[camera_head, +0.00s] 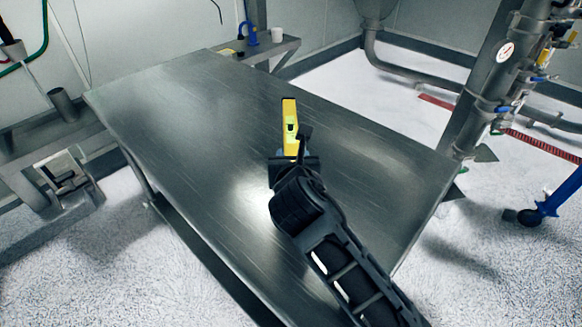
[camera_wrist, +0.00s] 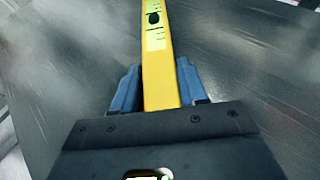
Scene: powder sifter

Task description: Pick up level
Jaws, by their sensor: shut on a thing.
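The level is a yellow bar with a pale scale and a dark spot. In the head view the level (camera_head: 289,112) shows above the middle of the metal table (camera_head: 190,110), pointing away from me. In the wrist view the level (camera_wrist: 160,75) runs up the middle of the picture, between the two blue fingers of my gripper (camera_wrist: 160,92). My gripper (camera_head: 290,157) is shut on its near end. The near end is partly hidden by the gripper body. I cannot tell whether the level touches the table or is lifted.
The rest of the tabletop is bare. A small side shelf (camera_head: 283,48) at the back holds a blue item (camera_head: 249,36) and a white cup (camera_head: 277,35). Pipes with a gauge (camera_head: 506,50) stand at the right. A metal fixture (camera_head: 66,180) stands at the left.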

